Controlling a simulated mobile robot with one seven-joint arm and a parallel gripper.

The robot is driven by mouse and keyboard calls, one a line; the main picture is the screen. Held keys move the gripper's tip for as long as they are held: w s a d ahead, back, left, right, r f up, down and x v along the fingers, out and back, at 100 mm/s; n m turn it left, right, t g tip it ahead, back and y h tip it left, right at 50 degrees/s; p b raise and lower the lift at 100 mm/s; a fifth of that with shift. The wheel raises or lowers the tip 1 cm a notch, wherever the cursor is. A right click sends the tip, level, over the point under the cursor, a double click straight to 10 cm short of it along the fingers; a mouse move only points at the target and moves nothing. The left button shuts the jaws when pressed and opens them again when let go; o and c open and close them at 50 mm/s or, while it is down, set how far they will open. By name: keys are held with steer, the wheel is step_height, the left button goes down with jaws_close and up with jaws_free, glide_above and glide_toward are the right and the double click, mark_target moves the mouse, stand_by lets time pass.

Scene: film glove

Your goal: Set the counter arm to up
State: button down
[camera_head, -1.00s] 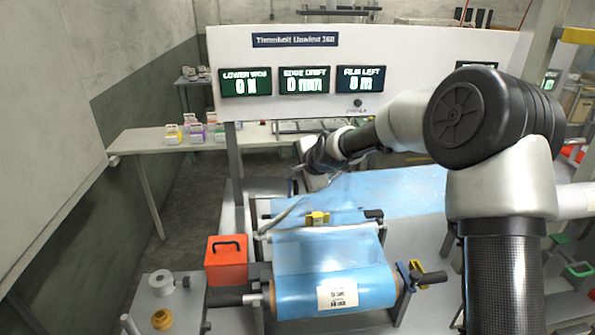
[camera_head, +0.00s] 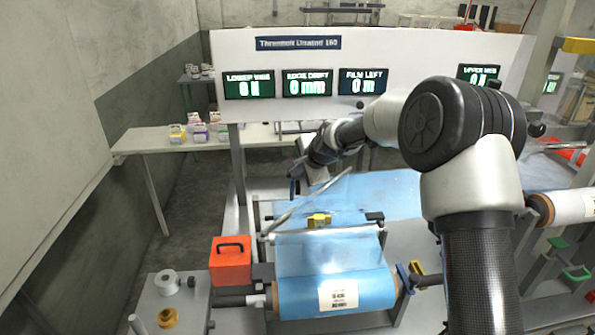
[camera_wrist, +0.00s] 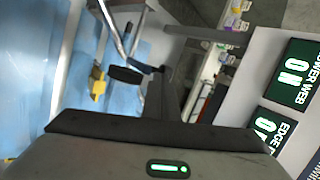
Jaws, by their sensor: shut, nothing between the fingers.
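A thin grey rod (camera_head: 310,194), which looks like the counter arm, slants up to the right above the blue film roll (camera_head: 345,293). My gripper (camera_head: 294,188) is close to the rod, over the back of the unwinder, pointing down and to the left. Its fingers are shut with nothing held. In the wrist view, grey bent bars (camera_wrist: 113,32) pass beyond the dark fingers (camera_wrist: 162,72), with a yellow clip (camera_wrist: 98,83) and blue film to their left. I cannot tell whether the fingers touch the rod.
A red box (camera_head: 231,262) sits left of the film roll. A side table (camera_head: 150,138) holds small cartons. A blue lever with a yellow part (camera_head: 417,268) is at the roll's right end.

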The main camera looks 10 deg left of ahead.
steer(key=shift+w+a+f, duration=0.1)
steer(key=shift+w+a, duration=0.1)
steer(key=shift+w, duration=0.45)
steer(key=shift+w+a+f, duration=0.1)
steer(key=shift+w+a, duration=0.05)
steer(key=shift+w, duration=0.55)
steer(key=shift+w+a, duration=0.2)
steer(key=shift+w, duration=0.45)
